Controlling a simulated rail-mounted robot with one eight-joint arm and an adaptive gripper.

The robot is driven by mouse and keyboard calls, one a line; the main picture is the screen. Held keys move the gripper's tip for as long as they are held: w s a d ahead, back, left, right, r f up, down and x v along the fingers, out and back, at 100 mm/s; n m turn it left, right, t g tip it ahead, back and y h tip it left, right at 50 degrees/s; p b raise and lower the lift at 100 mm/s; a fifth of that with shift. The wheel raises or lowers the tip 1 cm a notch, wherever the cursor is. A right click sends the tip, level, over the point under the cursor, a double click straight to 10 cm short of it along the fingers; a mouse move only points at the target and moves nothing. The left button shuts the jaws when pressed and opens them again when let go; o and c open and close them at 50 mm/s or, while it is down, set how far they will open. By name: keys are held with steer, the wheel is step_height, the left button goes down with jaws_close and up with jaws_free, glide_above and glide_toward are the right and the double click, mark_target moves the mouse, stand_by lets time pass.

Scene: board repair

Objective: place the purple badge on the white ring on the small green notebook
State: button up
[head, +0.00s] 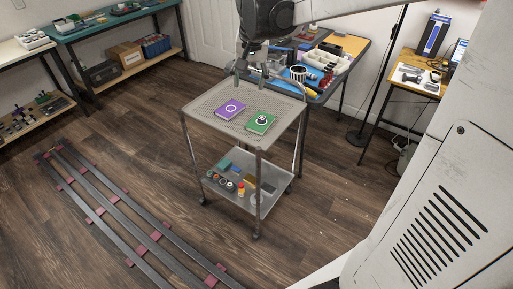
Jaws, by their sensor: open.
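The small green notebook (253,128) lies flat on the right part of the cart's top shelf. A small dark round thing (263,117) sits at the white ring on it. It is too small to tell whether this is the purple badge. A purple notebook (231,107) with a white ring lies to its left, and no separate badge can be made out on it. My gripper (249,81) hangs above the back part of the cart top, behind the notebooks. Its fingers are apart, with nothing visible between them.
The grey cart (203,108) has a rim and a rear handle near my gripper. Its lower shelf (246,202) holds several small items. Behind it is a cluttered table (352,46). The cart top is free around the notebooks. Floor rails (112,204) run at left.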

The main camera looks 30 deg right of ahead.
steer(key=s+a+f+n+t, duration=0.1)
steer(key=s+a+n+t, duration=0.1)
steer(key=s, duration=0.9)
steer(key=s+a+f+n+t, duration=0.1)
steer(key=s+a+n+t, duration=0.1)
steer(key=s+a+n, duration=0.2)
steer(key=s+a, duration=0.3)
steer(key=s, duration=0.5)
steer(key=shift+s+f+y, duration=0.15)
steer(key=shift+f+y, duration=0.15)
steer(key=shift+f, duration=0.05)
